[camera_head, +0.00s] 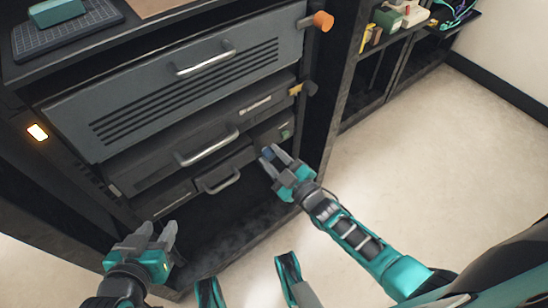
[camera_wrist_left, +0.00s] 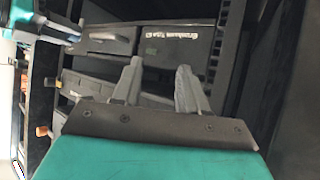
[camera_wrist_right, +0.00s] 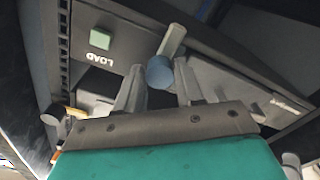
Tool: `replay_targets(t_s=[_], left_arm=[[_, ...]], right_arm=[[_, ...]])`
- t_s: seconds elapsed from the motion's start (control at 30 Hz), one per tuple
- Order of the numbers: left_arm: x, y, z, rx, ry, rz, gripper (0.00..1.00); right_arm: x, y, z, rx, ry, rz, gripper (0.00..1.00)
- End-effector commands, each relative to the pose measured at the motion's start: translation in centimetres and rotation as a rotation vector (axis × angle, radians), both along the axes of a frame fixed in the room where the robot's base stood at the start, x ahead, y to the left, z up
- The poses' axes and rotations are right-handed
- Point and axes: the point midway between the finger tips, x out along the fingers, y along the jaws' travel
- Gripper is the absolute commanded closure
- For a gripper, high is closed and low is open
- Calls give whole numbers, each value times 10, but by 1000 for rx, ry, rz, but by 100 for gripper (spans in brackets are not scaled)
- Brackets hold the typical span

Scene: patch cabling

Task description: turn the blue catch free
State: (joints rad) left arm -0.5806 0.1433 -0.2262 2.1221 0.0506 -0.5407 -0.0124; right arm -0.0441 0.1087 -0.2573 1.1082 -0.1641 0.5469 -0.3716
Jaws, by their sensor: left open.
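The blue catch (camera_wrist_right: 160,73) is a round blue knob with a pale grey stem, on the dark rack face near the LOAD label. In the head view it is a small blue spot (camera_head: 267,154), partly hidden by my fingers. My right gripper (camera_wrist_right: 158,80) is open, its fingers on either side of the blue knob; I cannot tell whether they touch it. It also shows in the head view (camera_head: 273,155). My left gripper (camera_head: 160,235) is open and empty, low in front of the rack's left side. Its fingers show in the left wrist view (camera_wrist_left: 159,70).
The rack holds a large vented drawer (camera_head: 180,85) and lower units with metal handles (camera_head: 207,148). An orange knob (camera_head: 322,21) and a yellow catch (camera_head: 296,90) sit on its right side. Open shelving (camera_head: 385,65) stands at right. The floor (camera_head: 430,150) is clear.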

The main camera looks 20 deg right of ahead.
Motion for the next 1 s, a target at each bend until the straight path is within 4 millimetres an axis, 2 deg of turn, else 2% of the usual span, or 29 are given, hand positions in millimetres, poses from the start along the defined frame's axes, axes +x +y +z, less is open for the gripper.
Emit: replay_targets(t_s=[0.03, 0.2, 0.53, 0.67, 0.87, 1.0], left_arm=[[0, 0, 0, 0, 0, 0, 57], [0, 0, 0, 0, 1, 0, 57], [-1, 0, 1, 1, 5, 0, 57], [-1, 1, 6, 3, 4, 1, 57], [0, 4, 14, 6, -10, 8, 57], [-1, 7, 14, 13, -5, 11, 57]], right_arm=[[0, 0, 0, 0, -1, 1, 58], [0, 0, 0, 1, 0, 1, 43], [-7, -3, 0, 2, 1, -1, 43], [-27, -10, 1, 0, 4, 0, 43], [-69, -25, 2, 0, 4, 0, 43], [-95, -34, 1, 1, 4, 0, 43]])
